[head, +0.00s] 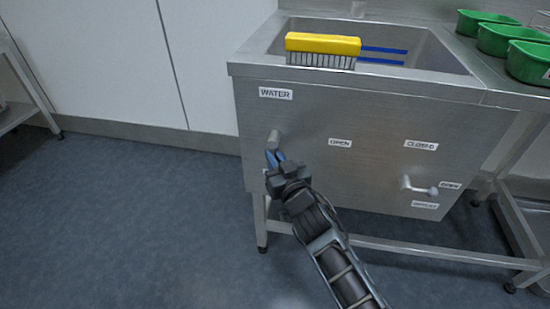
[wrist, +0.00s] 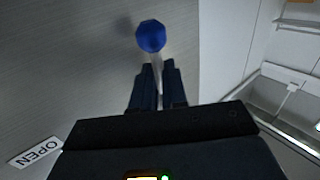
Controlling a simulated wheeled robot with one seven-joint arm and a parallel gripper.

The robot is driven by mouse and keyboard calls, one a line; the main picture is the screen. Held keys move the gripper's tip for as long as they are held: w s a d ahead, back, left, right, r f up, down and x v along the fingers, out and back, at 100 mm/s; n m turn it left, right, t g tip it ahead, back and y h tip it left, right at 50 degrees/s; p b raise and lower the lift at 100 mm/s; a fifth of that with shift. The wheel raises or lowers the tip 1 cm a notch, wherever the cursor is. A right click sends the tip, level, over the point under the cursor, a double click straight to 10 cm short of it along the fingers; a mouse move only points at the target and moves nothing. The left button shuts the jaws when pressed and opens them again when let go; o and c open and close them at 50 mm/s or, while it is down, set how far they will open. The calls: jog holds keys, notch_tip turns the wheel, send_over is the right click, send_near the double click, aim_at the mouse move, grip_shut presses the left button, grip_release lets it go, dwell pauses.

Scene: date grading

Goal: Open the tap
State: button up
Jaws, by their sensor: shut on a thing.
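The tap (head: 273,137) is on the steel sink front under the WATER label, at its left end. In the wrist view, its blue knob (wrist: 151,36) shows just beyond my fingertips, with a thin pale lever running back from it between the fingers. My gripper (head: 277,160) is at the tap from below, and in the wrist view its dark fingers (wrist: 158,73) are shut on the lever. The OPEN label (head: 340,143) is to the right of the tap; it also shows at the lower left of the wrist view (wrist: 36,152). My gripper hides much of the lever in the head view.
A second lever handle (head: 420,188) is farther right on the sink front, near a CLOSED label (head: 421,145). A yellow brush (head: 322,45) lies at the sink basin's front rim. Green bins (head: 528,62) stand at right.

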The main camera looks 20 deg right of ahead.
grip_shut()
